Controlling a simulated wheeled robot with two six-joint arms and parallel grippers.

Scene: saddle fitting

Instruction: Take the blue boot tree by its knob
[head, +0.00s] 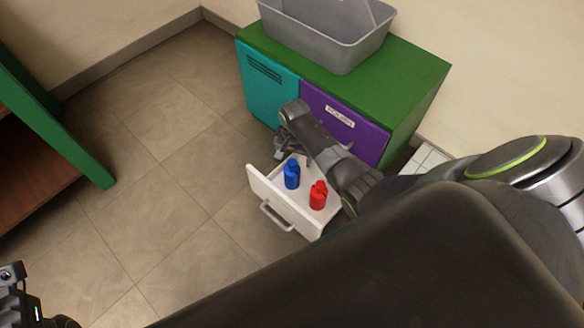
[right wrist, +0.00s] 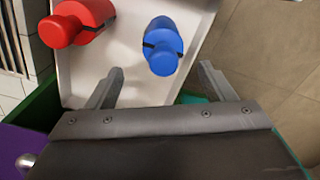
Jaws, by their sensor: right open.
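The blue boot tree (head: 292,174) stands upright in the open white drawer (head: 257,184). In the right wrist view the blue boot tree (right wrist: 162,28) shows its rounded knob (right wrist: 163,60) towards me, with a dark band below it. My right gripper (head: 281,150) is beside the blue boot tree at the drawer's far left side. In the right wrist view the right gripper (right wrist: 161,69) is open and empty, its fingertips apart on either side of the knob's near end. My left gripper (head: 18,290) is partly visible at the lower left corner; its jaws are unclear.
A red boot tree (head: 318,195) stands in the same drawer, right of the blue one. Behind is a cabinet with a teal door (head: 268,86) and a purple door (head: 345,128) labelled POLISH. A grey bin (head: 345,55) sits on its green top.

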